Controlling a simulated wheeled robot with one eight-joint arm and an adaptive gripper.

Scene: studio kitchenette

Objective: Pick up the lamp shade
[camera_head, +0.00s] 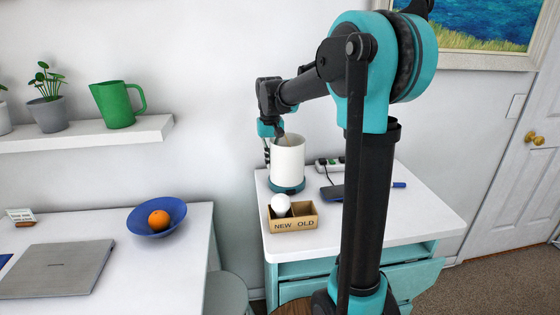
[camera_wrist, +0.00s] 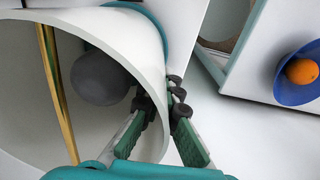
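The lamp shade (camera_head: 288,160) is a white, open-topped cylinder standing upright over a teal base (camera_head: 287,187) on the white side table. In the wrist view the shade (camera_wrist: 125,30) fills the left side, with a grey bulb (camera_wrist: 100,78) and a gold rod (camera_wrist: 52,85) inside it. My gripper (camera_wrist: 162,97) comes down from above at the shade's left rim in the head view. One finger is inside the shade and the other is outside, with the wall between them. Whether both fingertips press on the wall is not clear.
A wooden box (camera_head: 292,222) marked NEW and OLD holds a white bulb (camera_head: 280,204) in front of the lamp. A power strip (camera_head: 330,164) lies behind it. A desk with a blue bowl (camera_head: 146,222), an orange (camera_head: 159,220) and a laptop (camera_head: 58,269) stands left.

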